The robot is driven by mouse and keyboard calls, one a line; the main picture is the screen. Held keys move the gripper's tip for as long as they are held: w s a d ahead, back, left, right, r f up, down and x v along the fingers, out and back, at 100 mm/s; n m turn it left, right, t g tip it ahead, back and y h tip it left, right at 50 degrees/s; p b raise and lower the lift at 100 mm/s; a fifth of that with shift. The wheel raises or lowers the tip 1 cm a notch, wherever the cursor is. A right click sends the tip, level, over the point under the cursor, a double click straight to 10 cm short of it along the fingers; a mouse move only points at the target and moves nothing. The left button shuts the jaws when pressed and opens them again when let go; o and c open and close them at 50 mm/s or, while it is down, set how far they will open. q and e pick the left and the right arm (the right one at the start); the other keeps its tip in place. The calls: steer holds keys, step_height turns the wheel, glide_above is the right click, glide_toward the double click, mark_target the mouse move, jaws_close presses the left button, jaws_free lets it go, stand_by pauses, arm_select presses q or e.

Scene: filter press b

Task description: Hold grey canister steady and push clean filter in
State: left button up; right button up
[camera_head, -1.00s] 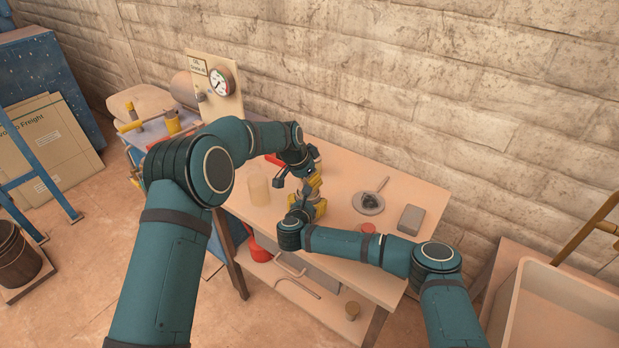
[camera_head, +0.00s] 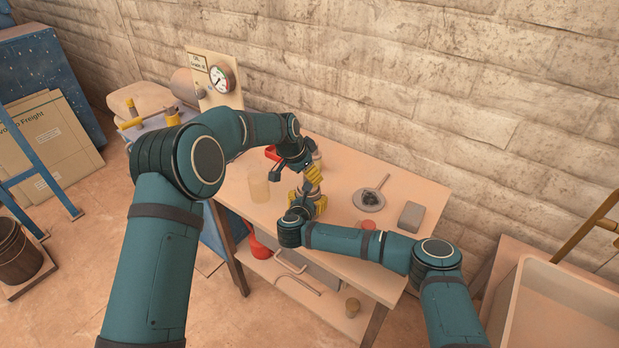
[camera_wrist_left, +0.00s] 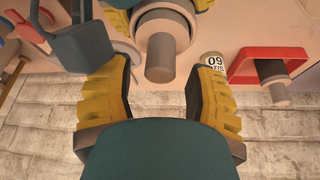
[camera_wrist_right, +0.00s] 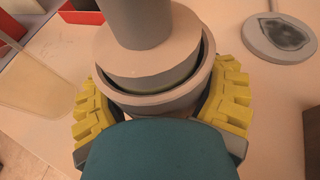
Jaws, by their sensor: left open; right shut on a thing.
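The grey canister (camera_wrist_right: 158,105) shows in the right wrist view as a ring-rimmed cup. My right gripper (camera_head: 310,206) is shut around it with yellow fingers on both sides. A light grey filter (camera_wrist_right: 150,62) with a thick stem sits in the canister's mouth, with a dark gap around it inside the rim. My left gripper (camera_head: 313,174) is open, just above the right one in the head view. In the left wrist view, the filter's stem (camera_wrist_left: 160,55) stands beyond and between its spread yellow fingers, apart from them. The arms hide most of the canister in the head view.
A clear beaker (camera_head: 259,188) stands left on the bench. A red tray (camera_wrist_left: 240,65) and a labelled pot (camera_wrist_left: 213,62) are near the left gripper.

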arm_select(q)
steer(key=v, duration=0.9)
steer(key=shift+s+r, duration=0.1)
steer(key=shift+r, duration=0.05)
arm_select(e)
steer(key=o, duration=1.2)
steer(key=shift+s, duration=0.1)
